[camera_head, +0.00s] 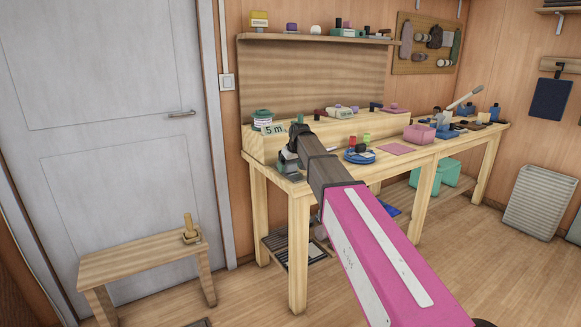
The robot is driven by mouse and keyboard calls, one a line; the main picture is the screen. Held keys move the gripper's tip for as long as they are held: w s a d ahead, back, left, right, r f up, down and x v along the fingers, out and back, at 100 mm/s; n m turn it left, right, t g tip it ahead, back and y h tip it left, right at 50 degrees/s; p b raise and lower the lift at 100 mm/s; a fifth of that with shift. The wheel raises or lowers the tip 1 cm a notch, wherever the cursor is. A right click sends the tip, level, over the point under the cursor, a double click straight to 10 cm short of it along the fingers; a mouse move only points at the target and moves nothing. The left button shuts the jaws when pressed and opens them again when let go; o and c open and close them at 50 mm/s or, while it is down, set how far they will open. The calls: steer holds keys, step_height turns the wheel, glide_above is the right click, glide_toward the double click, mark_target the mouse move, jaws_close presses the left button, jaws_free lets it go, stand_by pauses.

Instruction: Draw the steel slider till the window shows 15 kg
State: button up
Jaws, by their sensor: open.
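My arm reaches from the lower right to the left end of the wooden workbench (297,190). My gripper (289,166) hangs from its dark wrist, low over the bench top near the left front corner. It is open; the fingers are small and partly behind the wrist. I cannot make out the steel slider or its window. They may be hidden by my arm or too small to tell. I cannot tell whether my gripper touches anything.
A "5 m" card (273,129) and a green-lidded tub (262,118) stand on the raised ledge behind. A blue round tray (359,156), a pink mat (396,149) and a pink bin (419,133) are to the right. A low wooden stool (140,261) stands at left.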

mark_target(294, 175)
steer(key=shift+f, duration=0.1)
steer(key=c, duration=1.3)
steer(key=s+d, duration=0.2)
steer(key=s, duration=0.1)
steer(key=shift+s+d, duration=0.2)
steer(key=shift+s, duration=0.05)
steer(key=o, duration=1.3)
steer(key=shift+w, duration=0.1)
steer(key=v, duration=1)
steer(key=shift+r, duration=0.4)
